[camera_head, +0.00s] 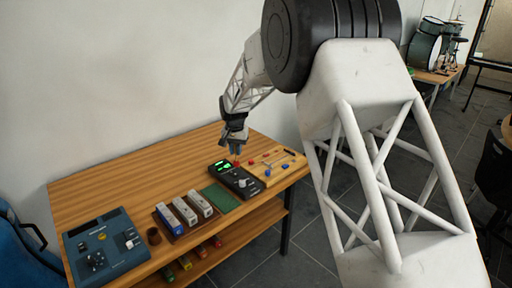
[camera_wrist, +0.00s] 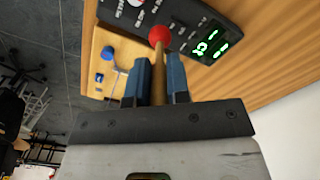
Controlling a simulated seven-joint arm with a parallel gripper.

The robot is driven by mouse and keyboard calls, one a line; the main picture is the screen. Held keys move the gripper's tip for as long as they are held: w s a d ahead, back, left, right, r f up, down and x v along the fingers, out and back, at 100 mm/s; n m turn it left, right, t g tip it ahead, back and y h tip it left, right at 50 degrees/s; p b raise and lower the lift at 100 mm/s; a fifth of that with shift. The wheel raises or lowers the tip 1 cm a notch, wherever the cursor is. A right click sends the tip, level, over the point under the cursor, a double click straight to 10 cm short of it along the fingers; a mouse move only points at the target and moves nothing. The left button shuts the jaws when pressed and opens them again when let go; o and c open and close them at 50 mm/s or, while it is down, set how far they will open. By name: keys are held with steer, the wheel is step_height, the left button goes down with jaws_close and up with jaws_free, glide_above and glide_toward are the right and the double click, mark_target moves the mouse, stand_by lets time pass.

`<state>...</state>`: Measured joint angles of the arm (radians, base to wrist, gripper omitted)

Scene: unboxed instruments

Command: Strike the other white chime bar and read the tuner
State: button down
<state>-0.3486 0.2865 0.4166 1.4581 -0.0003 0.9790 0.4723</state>
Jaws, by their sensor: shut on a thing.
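My gripper (camera_head: 235,138) hangs above the back of the table, near the tuner. In the wrist view its blue fingers (camera_wrist: 160,82) are shut on the wooden stick of a mallet with a red head (camera_wrist: 159,35). The head points away from the gripper and overlaps the tuner's edge in that view. The black tuner (camera_head: 240,182) has a lit green display, also in the wrist view (camera_wrist: 182,28); I cannot read its characters surely. Three pale chime bars, left (camera_head: 168,219), middle (camera_head: 184,211) and right (camera_head: 200,203), lie side by side on a brown tray (camera_head: 178,236).
A green mat (camera_head: 221,198) lies between bars and tuner. A wooden board (camera_head: 270,177) with other small mallets is right of the tuner. The table's back left (camera_head: 110,190) is clear.

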steer(key=s+a+r, duration=0.1)
steer(key=s+a, duration=0.7)
steer(key=a, duration=0.1)
steer(key=s+a+r+n, duration=0.1)
steer(key=s+a+r, duration=0.1)
steer(key=s+a, duration=0.7)
steer(key=shift+s+a+r, duration=0.2)
steer(key=shift+a+r, duration=0.1)
steer(key=shift+a, duration=0.05)
steer(key=shift+f, duration=0.15)
steer(key=shift+f, duration=0.85)
step_height(320, 180, down, 7)
steer(key=shift+r, duration=2.55)
